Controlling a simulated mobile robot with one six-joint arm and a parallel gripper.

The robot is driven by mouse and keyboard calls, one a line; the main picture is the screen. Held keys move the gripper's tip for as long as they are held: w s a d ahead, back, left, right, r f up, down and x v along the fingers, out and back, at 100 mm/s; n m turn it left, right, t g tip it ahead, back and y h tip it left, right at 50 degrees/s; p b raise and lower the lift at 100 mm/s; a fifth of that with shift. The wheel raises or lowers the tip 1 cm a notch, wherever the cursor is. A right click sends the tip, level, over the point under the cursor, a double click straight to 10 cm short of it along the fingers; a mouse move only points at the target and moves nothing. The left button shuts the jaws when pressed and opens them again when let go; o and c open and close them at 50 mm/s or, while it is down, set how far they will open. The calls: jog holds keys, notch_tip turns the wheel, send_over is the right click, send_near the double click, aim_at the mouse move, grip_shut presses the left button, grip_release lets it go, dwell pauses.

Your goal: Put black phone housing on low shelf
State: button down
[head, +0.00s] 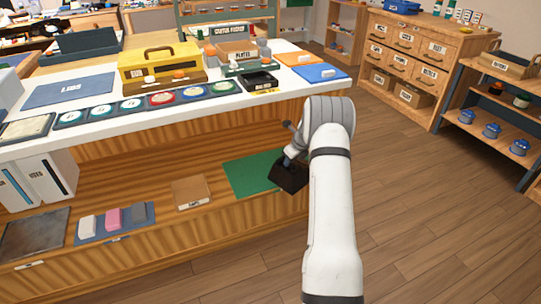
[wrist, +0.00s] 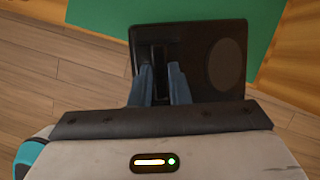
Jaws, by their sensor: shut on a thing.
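The black phone housing (wrist: 215,62) is a flat black piece with a round mark on its right side in the wrist view. My gripper (wrist: 160,72) is shut on it, its two fingers close together at a raised part of the housing. In the head view the housing (head: 288,177) is at the right end of the low shelf (head: 150,215), over or on the right part of a green mat (head: 250,175). I cannot tell whether it touches the mat. My arm hides part of the gripper in the head view.
On the low shelf, left of the green mat, are a brown box (head: 190,192) and a blue mat with grey, pink and dark pieces (head: 113,218). White binders (head: 48,180) stand at the far left. The white counter (head: 150,118) overhangs the shelf. Floor (head: 420,180) is clear to the right.

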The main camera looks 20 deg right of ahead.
jog(key=w+a+b, duration=0.1)
jog(key=w+a, duration=0.1)
jog(key=w, duration=0.4)
jog(key=w+a+b, duration=0.1)
jog(key=w+a, duration=0.2)
jog(key=w, duration=0.3)
jog(key=shift+w+a, duration=0.3)
notch_tip(320, 180, down, 4)
jog(key=shift+r+b, duration=0.2)
jog(key=shift+b, duration=1.05)
jog(key=c, duration=1.4)
grip_release()
jog(key=shift+r, duration=0.1)
jog(key=shift+o, duration=0.2)
jog(key=shift+r, duration=0.1)
